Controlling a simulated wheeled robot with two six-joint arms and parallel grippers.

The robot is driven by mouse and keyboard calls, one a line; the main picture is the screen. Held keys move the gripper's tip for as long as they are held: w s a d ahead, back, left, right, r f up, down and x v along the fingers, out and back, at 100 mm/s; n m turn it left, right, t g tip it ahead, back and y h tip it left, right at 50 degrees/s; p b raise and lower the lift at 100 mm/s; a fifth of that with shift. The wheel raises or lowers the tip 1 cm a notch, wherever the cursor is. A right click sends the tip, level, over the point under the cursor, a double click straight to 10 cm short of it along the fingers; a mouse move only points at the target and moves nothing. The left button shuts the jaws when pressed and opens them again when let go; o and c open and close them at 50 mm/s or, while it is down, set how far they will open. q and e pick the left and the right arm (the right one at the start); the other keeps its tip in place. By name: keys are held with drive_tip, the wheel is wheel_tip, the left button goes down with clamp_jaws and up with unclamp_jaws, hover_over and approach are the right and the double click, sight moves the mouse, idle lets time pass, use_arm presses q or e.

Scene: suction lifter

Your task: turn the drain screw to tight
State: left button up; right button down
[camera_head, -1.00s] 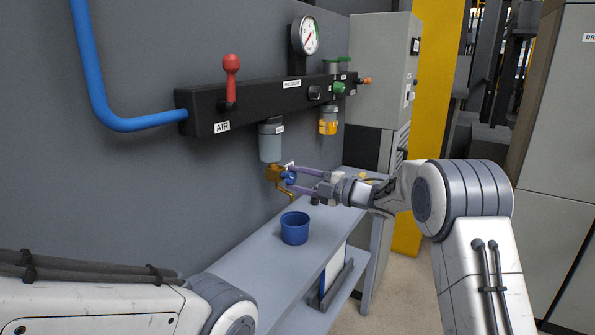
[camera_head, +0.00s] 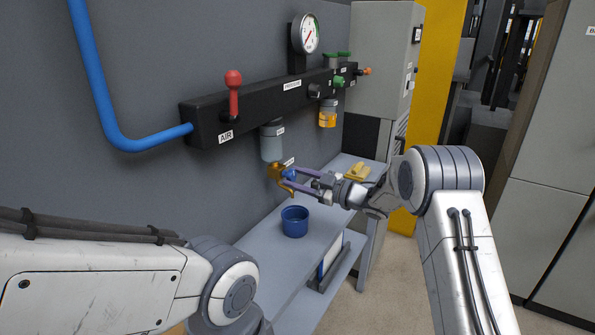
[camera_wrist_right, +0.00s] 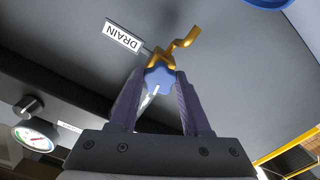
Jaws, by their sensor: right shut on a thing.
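The drain screw is a blue knob (camera_head: 290,174) on a brass drain fitting (camera_head: 275,171) under the grey filter bowl (camera_head: 271,145). My right gripper (camera_head: 296,180) reaches in from the right and is shut on the blue knob. In the right wrist view the blue knob (camera_wrist_right: 160,77) sits between the two purple fingers, with the brass spout (camera_wrist_right: 184,40) and a DRAIN label (camera_wrist_right: 123,36) beyond it. How far the screw is turned cannot be told. My left arm shows at the lower left; its gripper is out of view.
A blue cup (camera_head: 295,221) stands on the grey bench (camera_head: 262,246) below the fitting. The black manifold (camera_head: 262,108) with a red lever (camera_head: 234,92) and a gauge (camera_head: 306,33) runs above. A yellow item (camera_head: 356,171) lies farther back on the bench.

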drive_tip(key=shift+m+p, duration=0.6)
drive_tip(key=shift+m, duration=0.4)
drive_tip(key=shift+f, duration=0.1)
drive_tip(key=shift+c, duration=1.8)
unclamp_jaws()
drive_tip(key=shift+d, duration=0.1)
drive_tip(key=b+v, duration=0.2)
drive_tip(key=v, duration=0.8)
drive_tip(key=shift+s, duration=0.2)
drive_tip(key=shift+d, duration=0.1)
